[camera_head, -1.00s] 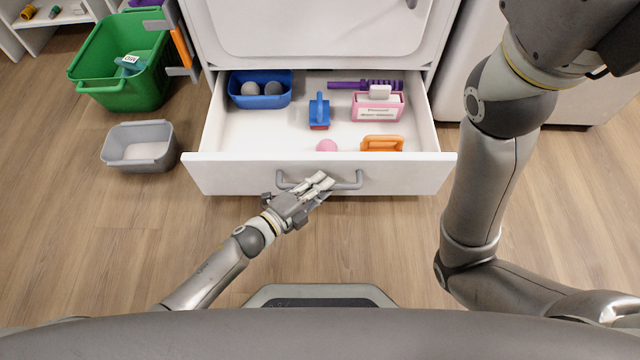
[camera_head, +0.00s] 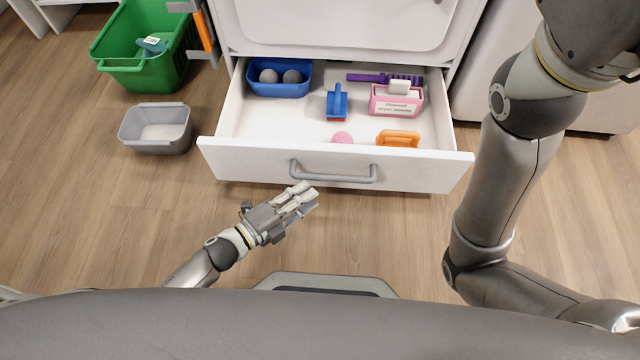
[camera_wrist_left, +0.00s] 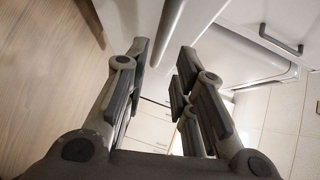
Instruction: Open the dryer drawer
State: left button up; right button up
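The dryer drawer (camera_head: 240,165) is pulled out in the head view, with its inside showing. Its grey bar handle (camera_head: 333,177) is on the front panel. My left gripper (camera_head: 309,198) is in front of the drawer, just below the handle in the picture, and looks apart from it. In the left wrist view my left gripper (camera_wrist_left: 163,60) has its fingers spread with nothing between them. A grey bar (camera_wrist_left: 170,28) passes beyond the fingertips there; I cannot tell for sure that it is the drawer handle. My right gripper is out of view.
The drawer holds a blue bin (camera_head: 280,90), a blue brush (camera_head: 337,101), a pink box (camera_head: 396,104), a purple brush (camera_head: 385,78), an orange item (camera_head: 398,138) and a pink ball (camera_head: 341,138). A grey tub (camera_head: 158,145) and green basket (camera_head: 135,75) stand left. My right arm is at right.

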pick_arm(q)
jog(key=shift+v, duration=1.3)
jog(key=shift+d, duration=0.1)
